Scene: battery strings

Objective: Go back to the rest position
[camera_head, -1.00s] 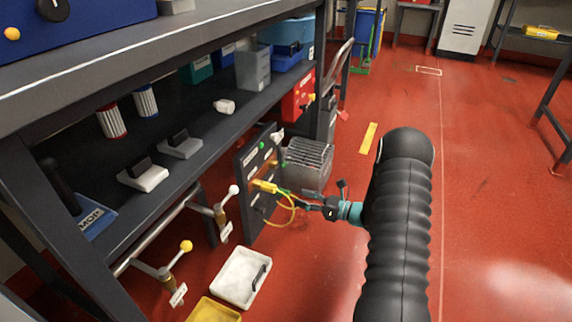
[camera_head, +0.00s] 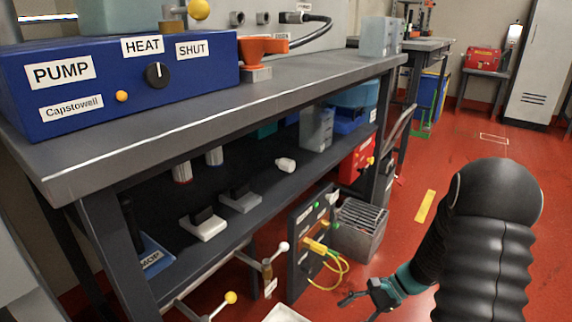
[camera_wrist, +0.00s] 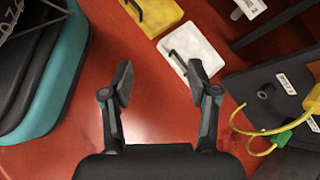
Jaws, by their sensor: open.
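My gripper (camera_head: 362,300) is at the lower right of the head view, on my black sleeved arm with a teal wrist section. In the wrist view my gripper (camera_wrist: 158,88) has its two fingers spread wide apart with only red floor between them, so it is open and empty. A dark upright panel (camera_head: 298,262) stands left of it, apart from it. A yellow connector (camera_head: 316,246) with a looped yellow cable (camera_head: 343,270) is plugged into the panel. The panel (camera_wrist: 262,92) and cable (camera_wrist: 240,130) also show at the right of the wrist view.
A grey workbench (camera_head: 300,84) with a lower shelf (camera_head: 262,212) fills the left. A blue pump box (camera_head: 118,68) stands on top. A grey slotted bin (camera_head: 358,242) is behind the panel. White (camera_wrist: 205,45) and yellow (camera_wrist: 160,10) trays lie on the floor. Red floor is open at right.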

